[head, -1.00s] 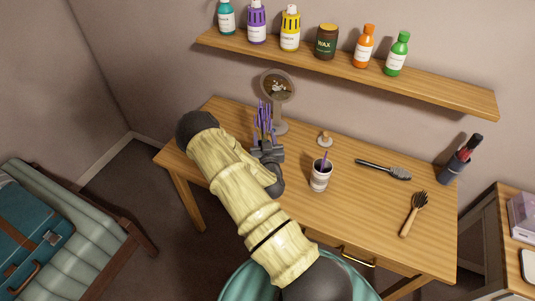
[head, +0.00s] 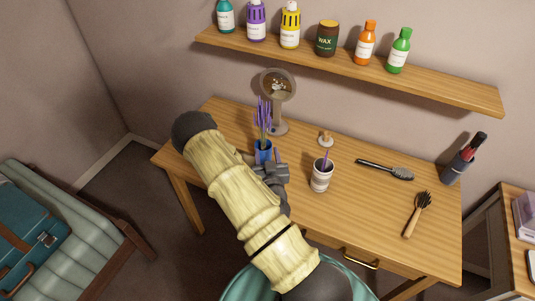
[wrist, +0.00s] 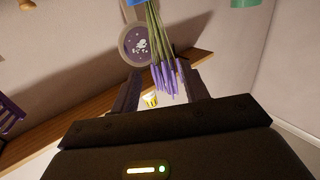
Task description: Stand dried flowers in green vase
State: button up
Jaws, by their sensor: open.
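The dried flowers (head: 264,112) are purple heads on thin green stems. They stand upright in a blue vase (head: 263,152) at the left of the desk, in front of the round mirror. In the wrist view, which is upside down, the flowers (wrist: 165,70) hang from the blue vase (wrist: 134,3) at the top edge. My gripper (head: 269,168) is open and empty, just on the near side of the blue vase. A green thing (wrist: 245,3), perhaps the green vase, is cut off at the top right of the wrist view. My arm hides part of the desk's left side.
The mirror (head: 278,88) stands close behind the flowers. A striped cup (head: 321,177) with a purple item and a small wooden-knobbed piece (head: 326,139) are to the right. Two brushes lie farther right. A shelf (head: 350,72) with several bottles hangs above.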

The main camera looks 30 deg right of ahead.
jog(key=shift+d, duration=0.1)
jog(key=s+a+r+n+g+y, duration=0.4)
jog(key=s+a+r+g+y, duration=0.2)
jog(key=s+a+r+g, duration=0.6)
jog(key=s+a+g, duration=0.1)
jog(key=s+g, duration=0.1)
jog(key=s, duration=0.2)
jog(key=shift+a, duration=0.35)
